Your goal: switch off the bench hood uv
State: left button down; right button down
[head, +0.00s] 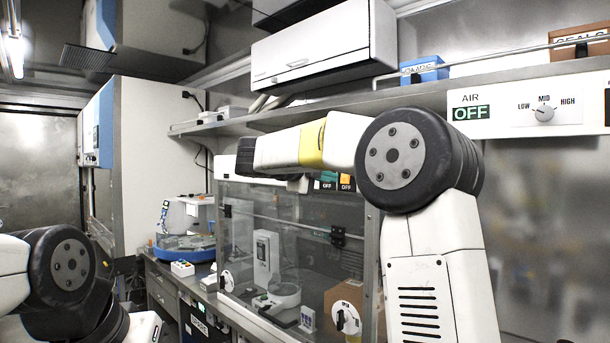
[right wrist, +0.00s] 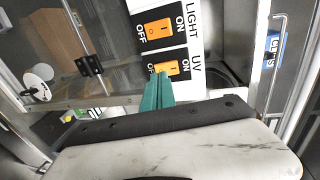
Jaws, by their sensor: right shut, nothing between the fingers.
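The bench hood (head: 290,230) has a clear front and a white panel at its top right. In the right wrist view the panel carries an orange LIGHT rocker switch (right wrist: 159,29) and an orange UV rocker switch (right wrist: 173,68), each marked ON and OFF. My right gripper (right wrist: 160,77) is shut and empty. Its green fingertips are at the UV switch, over its OFF side and partly hiding it; I cannot tell whether they touch it or which way the rocker is set. In the head view the green fingertips (head: 328,177) show beside an orange switch. My left gripper is out of view.
An AIR panel (head: 520,108) with an OFF display and a knob is at the upper right. A shelf (head: 440,88) with boxes runs above the hood.

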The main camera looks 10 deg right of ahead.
aim_at(343, 180)
jog(key=shift+x, duration=1.8)
